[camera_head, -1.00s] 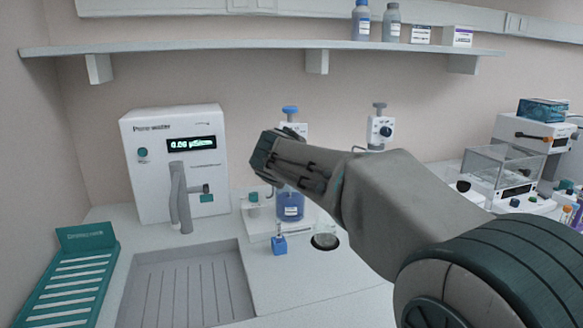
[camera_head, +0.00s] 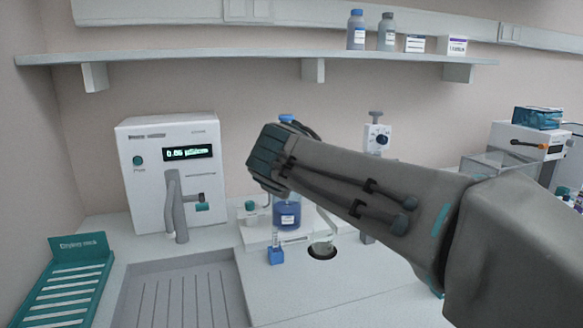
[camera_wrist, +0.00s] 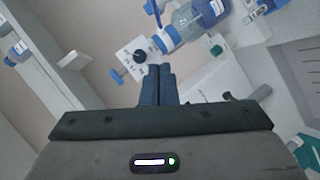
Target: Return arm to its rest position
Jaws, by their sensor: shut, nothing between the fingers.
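My arm reaches in from the right edge in the head view, with its wrist end (camera_head: 268,160) raised in front of the back wall, above the bench. In that view the fingers are hidden behind my wrist. In the wrist view my gripper (camera_wrist: 159,72) shows two dark blue fingers pressed together with nothing between them. A bottle with blue liquid (camera_head: 287,212) stands beyond and below my wrist end, its upper part partly covered. It also shows tilted in the wrist view (camera_wrist: 196,22), past the fingertips.
A white dispenser with a display (camera_head: 170,150) stands at left beside a teal rack (camera_head: 66,275) and a grey sink (camera_head: 185,290). A small blue block (camera_head: 276,256) and a round hole (camera_head: 322,252) lie on the bench. A shelf (camera_head: 210,56) runs above. Boxy instruments stand at right.

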